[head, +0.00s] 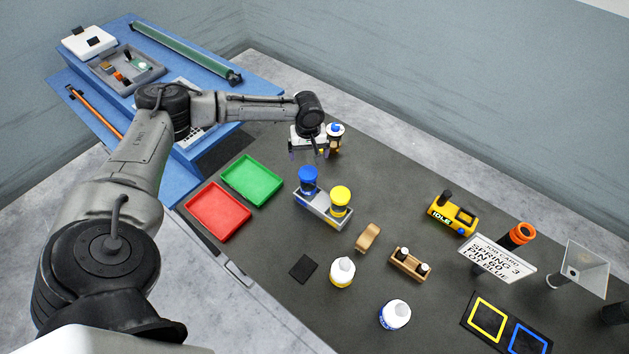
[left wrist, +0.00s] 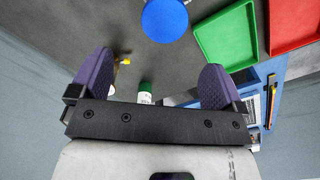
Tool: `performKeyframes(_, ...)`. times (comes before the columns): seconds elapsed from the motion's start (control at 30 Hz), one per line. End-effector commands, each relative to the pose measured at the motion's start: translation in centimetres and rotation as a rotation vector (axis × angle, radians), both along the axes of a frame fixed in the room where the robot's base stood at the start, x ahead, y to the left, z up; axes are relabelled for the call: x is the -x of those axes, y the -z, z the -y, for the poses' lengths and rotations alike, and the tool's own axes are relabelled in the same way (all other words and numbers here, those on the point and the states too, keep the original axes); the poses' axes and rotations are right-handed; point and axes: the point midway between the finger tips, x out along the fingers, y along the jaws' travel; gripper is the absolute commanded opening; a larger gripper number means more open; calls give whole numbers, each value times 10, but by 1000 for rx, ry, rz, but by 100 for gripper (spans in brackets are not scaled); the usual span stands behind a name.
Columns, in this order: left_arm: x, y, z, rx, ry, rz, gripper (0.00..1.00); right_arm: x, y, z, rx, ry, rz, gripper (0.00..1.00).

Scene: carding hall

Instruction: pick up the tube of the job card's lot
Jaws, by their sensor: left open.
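The job card (head: 497,259) at the right reads "SPRING 3, PIN 60, LOT BLUE". A blue-topped tube (head: 308,180) and a yellow-topped tube (head: 340,200) stand upright in a grey rack (head: 317,211) mid-table. My left gripper (head: 308,153) is open and empty, beyond the rack and above the table. In the left wrist view the blue round top (left wrist: 165,20) shows at the upper edge, outside the space between the purple fingers (left wrist: 157,78). My right gripper does not show.
Green (head: 252,180) and red (head: 218,209) trays lie left of the rack. A wooden block (head: 368,237), two white bottles (head: 342,271) (head: 395,314), a wooden holder (head: 409,264) and a yellow "IDLE" device (head: 452,214) stand to the right. A green-capped bottle (left wrist: 145,92) shows beyond the fingers.

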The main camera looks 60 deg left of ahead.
Motion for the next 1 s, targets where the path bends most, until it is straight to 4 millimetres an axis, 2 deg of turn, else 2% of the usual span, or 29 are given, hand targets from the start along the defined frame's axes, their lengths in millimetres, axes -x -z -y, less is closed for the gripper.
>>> performKeyframes(0.3, 0, 54, 0, 0, 1, -2, 95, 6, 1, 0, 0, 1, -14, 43)
performKeyframes(0.43, 0, 67, 0, 0, 1, -1, 95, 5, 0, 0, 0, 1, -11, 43)
performKeyframes(0.67, 1, 77, 0, -1, 1, 0, 95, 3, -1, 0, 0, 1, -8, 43)
performKeyframes(1.0, 3, 118, 0, -1, 1, -2, 95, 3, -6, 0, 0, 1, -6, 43)
